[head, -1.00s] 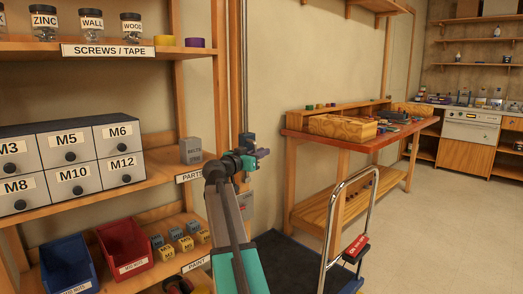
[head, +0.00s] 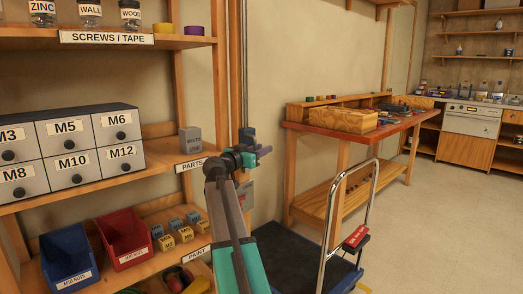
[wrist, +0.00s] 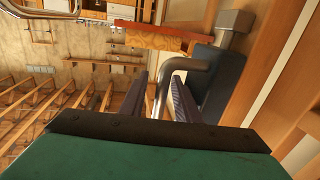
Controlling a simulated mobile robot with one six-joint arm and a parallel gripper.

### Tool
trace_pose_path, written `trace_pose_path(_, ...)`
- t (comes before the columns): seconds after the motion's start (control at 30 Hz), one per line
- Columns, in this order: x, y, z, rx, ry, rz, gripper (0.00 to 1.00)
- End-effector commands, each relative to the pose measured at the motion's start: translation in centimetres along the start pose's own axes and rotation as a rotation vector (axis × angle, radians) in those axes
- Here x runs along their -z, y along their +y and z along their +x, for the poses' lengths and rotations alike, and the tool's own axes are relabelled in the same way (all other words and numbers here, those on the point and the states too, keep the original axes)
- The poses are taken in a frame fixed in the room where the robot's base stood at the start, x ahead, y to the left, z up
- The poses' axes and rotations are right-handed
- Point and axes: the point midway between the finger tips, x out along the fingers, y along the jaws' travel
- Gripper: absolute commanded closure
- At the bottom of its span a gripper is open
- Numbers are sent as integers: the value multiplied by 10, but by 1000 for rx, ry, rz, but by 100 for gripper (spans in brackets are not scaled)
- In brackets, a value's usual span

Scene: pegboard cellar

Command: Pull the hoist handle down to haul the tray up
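The hoist handle (wrist: 186,65) is a grey bent bar fixed to a dark blue-grey block in the wrist view. Its bar runs back between the two fingers of my gripper (wrist: 160,88), with a visible gap beside the left finger, so the fingers are around it but look open. In the head view my gripper (head: 262,152) is at the blue-grey block (head: 247,135) by the vertical rails, right of the shelf. The handle's bar is hard to make out there. I cannot pick out the hoist tray in either view.
Shelving with drawers (head: 70,150), a red bin (head: 124,240) and a blue bin (head: 67,260) stands close on the left. A platform cart with a metal push bar (head: 372,200) is at lower right. A workbench (head: 370,140) stands behind it. Open floor lies further right.

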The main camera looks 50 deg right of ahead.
Motion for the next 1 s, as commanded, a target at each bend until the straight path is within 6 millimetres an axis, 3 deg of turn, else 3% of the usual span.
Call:
trace_pose_path(0.27, 2, 0, -3, 1, 3, 0, 71)
trace_pose_path(0.47, 3, 0, -18, 3, 4, -1, 71)
trace_pose_path(1.0, 2, 1, -97, 3, 2, -1, 71)
